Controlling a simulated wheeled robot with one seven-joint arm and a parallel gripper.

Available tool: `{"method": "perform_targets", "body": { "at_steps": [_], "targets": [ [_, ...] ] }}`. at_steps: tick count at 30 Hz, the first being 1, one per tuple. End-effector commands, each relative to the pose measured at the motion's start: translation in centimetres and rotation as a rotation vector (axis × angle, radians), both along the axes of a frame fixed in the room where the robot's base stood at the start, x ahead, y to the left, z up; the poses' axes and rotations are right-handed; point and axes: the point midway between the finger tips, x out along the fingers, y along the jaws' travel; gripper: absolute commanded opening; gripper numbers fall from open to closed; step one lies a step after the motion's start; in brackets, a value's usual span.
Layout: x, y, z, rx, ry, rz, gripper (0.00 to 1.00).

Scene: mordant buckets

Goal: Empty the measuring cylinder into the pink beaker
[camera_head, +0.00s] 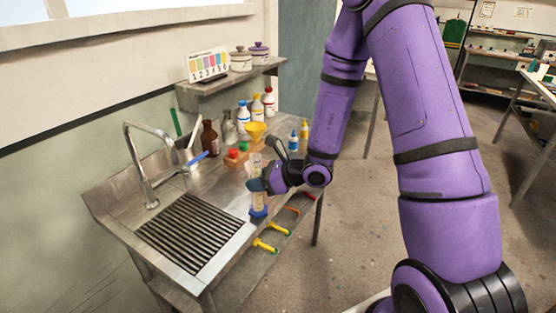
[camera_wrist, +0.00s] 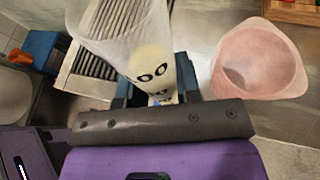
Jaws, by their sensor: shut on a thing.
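The clear measuring cylinder (camera_head: 257,204) has a blue foot and stands close to upright near the front edge of the steel sink counter. My gripper (camera_head: 262,186) is shut around its body. In the wrist view the cylinder (camera_wrist: 105,32) is clear, with a pale yellow patch low inside and two dark ring marks; my gripper (camera_wrist: 156,88) is at its lower part. The pink beaker (camera_wrist: 258,62) stands on the counter to the right of the cylinder, apart from it, with its mouth open and no contents I can make out. In the head view I cannot pick it out clearly.
A sink with a tap (camera_head: 145,175) and a grooved drainer (camera_head: 190,232) lie left of my gripper. A brown bottle (camera_head: 210,138), a yellow funnel (camera_head: 256,130) and several other bottles stand behind.

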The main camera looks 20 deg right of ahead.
Motion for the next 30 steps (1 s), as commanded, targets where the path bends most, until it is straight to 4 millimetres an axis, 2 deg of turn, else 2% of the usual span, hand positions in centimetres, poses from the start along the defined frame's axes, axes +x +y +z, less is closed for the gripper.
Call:
{"method": "perform_targets", "body": {
  "at_steps": [3, 6, 19, 30],
  "targets": [
    [-0.42, 1.22, -0.03, 0.001, 0.001, 0.012, 0.0],
    [-0.54, 1.59, -0.05, 0.001, 0.001, 0.016, 0.0],
    [-0.45, 1.55, 0.04, 0.014, 0.025, 0.018, 0.0],
    [-0.13, 1.35, 0.3, 0.079, 0.173, 0.016, 0.0]
  ]
}}
